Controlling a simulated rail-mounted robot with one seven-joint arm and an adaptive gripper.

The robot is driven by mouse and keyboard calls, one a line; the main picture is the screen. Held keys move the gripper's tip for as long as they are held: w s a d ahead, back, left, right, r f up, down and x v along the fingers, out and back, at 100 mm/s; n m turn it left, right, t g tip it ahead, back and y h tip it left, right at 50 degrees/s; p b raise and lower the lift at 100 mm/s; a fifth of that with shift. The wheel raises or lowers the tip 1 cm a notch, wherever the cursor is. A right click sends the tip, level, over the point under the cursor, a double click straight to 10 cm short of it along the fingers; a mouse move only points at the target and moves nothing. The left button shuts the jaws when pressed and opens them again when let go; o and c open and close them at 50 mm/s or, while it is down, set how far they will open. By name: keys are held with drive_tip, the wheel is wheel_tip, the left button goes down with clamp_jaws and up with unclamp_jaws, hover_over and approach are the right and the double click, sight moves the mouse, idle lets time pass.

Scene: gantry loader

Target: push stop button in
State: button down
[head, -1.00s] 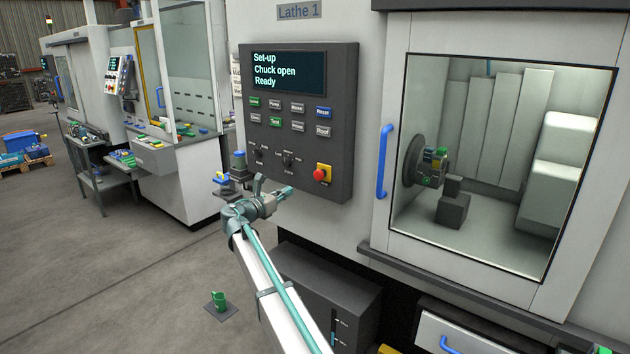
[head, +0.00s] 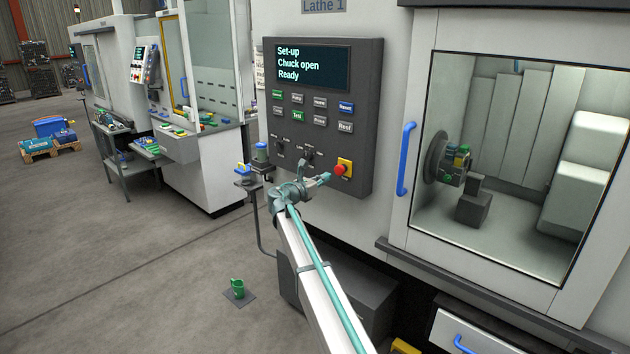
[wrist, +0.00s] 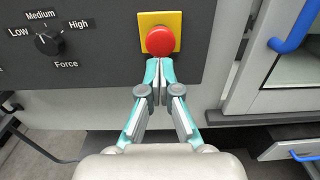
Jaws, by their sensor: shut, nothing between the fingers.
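The stop button (head: 339,170) is a red mushroom head on a yellow square plate, low at the right of the dark control panel of Lathe 1. It also shows in the wrist view (wrist: 160,41), where it sits straight ahead of the fingertips. My gripper (head: 327,176) is shut and empty, with its teal fingertips right by the button's lower left in the head view. In the wrist view my gripper (wrist: 160,62) points at the button's lower edge. I cannot tell whether the tips touch it. The panel display (head: 312,67) reads "Set-up, Chuck open, Ready".
A Low-Medium-High force knob (wrist: 47,41) lies left of the button. A blue door handle (head: 406,158) stands to the right, beside the lathe window. A grey box (head: 350,285) is below the panel.

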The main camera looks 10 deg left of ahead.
sight(337, 171)
drive_tip(key=shift+p+x, duration=0.65)
drive_tip(key=shift+x, duration=1.8)
drive_tip(key=shift+w+d, duration=0.25)
drive_tip(key=shift+w, duration=0.25)
drive_tip(key=shift+w+d+r, duration=0.1)
drive_tip(key=shift+w, duration=0.2)
drive_tip(key=b+v, duration=0.3)
drive_tip(key=v, duration=1.1)
drive_tip(key=shift+s, duration=0.3)
